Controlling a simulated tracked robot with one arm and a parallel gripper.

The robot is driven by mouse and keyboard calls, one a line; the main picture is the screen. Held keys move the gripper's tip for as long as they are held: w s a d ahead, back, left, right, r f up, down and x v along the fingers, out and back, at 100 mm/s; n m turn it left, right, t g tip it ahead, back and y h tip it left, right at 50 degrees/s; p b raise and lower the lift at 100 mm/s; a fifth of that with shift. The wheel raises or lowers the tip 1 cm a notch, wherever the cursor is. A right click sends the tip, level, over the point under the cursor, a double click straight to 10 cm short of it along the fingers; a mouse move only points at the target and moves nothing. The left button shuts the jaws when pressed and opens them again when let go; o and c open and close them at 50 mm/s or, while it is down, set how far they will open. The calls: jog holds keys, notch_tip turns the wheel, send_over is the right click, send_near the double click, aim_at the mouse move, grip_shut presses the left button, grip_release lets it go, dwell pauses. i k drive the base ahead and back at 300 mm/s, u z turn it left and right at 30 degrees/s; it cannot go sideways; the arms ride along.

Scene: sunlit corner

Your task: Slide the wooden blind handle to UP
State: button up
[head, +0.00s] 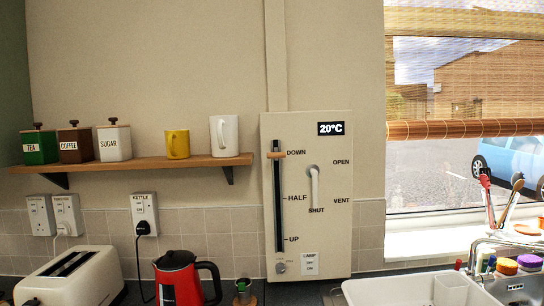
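The wooden blind handle (276,155) is a small tan bar near the top of a dark vertical slot (279,205). It is level with the DOWN label (296,153). The slot is in a cream wall panel (335,240), with HALF (297,198) midway and UP (292,239) near the bottom. The woven blind (460,130) at the right hangs over the upper part of the window, with see-through slats and a denser band at its lower edge. My gripper is not in view, and nothing covers the handle or slot.
A white lever (314,187) on the panel points down at SHUT. A LAMP switch (310,263) and round knob (280,267) are below. A red kettle (180,280), toaster (70,277) and white basin (405,290) stand below. A shelf (140,163) with canisters and mugs is left.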

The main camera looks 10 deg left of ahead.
aim_at(277, 155)
jog(key=i, duration=1.65)
jog(key=z, duration=0.05)
